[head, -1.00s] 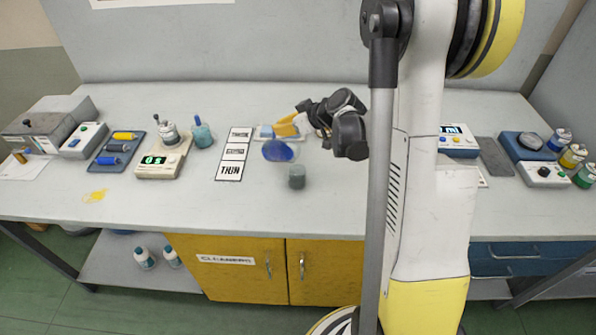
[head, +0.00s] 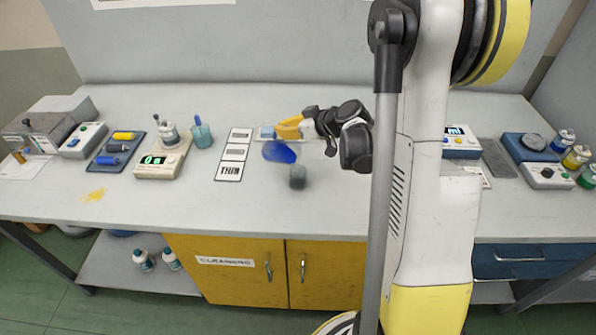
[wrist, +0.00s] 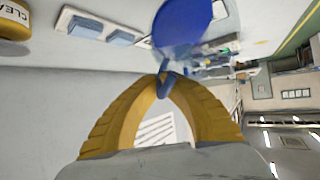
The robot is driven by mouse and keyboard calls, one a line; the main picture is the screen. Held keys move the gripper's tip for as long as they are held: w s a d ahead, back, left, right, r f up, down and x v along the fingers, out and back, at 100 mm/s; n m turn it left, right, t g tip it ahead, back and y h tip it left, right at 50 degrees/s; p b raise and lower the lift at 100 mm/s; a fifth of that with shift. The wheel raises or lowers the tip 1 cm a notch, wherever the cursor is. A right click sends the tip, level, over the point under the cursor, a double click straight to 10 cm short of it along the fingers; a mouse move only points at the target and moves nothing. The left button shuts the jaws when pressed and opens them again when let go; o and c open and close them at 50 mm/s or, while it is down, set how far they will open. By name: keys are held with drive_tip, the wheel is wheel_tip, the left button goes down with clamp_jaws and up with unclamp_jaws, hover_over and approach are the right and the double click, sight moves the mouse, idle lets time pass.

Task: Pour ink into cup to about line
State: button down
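My gripper (head: 287,131) has yellow fingers, above the middle of the bench. In the wrist view the fingers (wrist: 163,80) meet at their tips on the narrow handle of a blue vessel (wrist: 183,22). The vessel also shows in the head view (head: 279,152), tilted, with its broad blue face towards the camera. It is left of and a little above a small dark grey-green cup (head: 298,178) in that view. I cannot tell whether ink is flowing, or make out a line or level in the cup.
Cards (head: 233,153), one reading THIN, lie left of the cup. A white tray with blue blocks (head: 267,132) is behind the vessel. A scale (head: 158,165) with a green display bears a jar at left. The front bench strip is mostly clear.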

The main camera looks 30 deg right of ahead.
drive_tip(key=shift+s+d+r+t+b, duration=0.1)
drive_tip(key=shift+s+r+t+b, duration=0.05)
drive_tip(key=shift+s+t+b, duration=0.2)
idle(0.3)
drive_tip(key=shift+w+d+r, duration=0.1)
drive_tip(key=shift+d+r, duration=0.05)
drive_tip(key=shift+d, duration=0.25)
idle(0.4)
drive_tip(key=shift+s+d+r+t+b, duration=0.1)
drive_tip(key=shift+s+r+t+b, duration=0.15)
drive_tip(key=shift+t+b, duration=0.3)
idle(1.5)
drive_tip(key=shift+s+r+m+t+y+b, duration=0.2)
drive_tip(key=shift+m+t+y+b, duration=0.1)
drive_tip(key=shift+y+b, duration=0.15)
idle(1.3)
drive_tip(key=shift+d, duration=0.1)
drive_tip(key=w+g+p, duration=0.1)
drive_tip(key=w+a+f+g+p, duration=0.1)
drive_tip(key=shift+w+a+f+h+p, duration=0.15)
drive_tip(key=shift+a+h+p, duration=0.05)
drive_tip(key=shift+h+p, duration=0.15)
drive_tip(key=shift+d+g+h+p, duration=0.3)
drive_tip(key=shift+g+p, duration=0.35)
drive_tip(key=shift+g, duration=0.05)
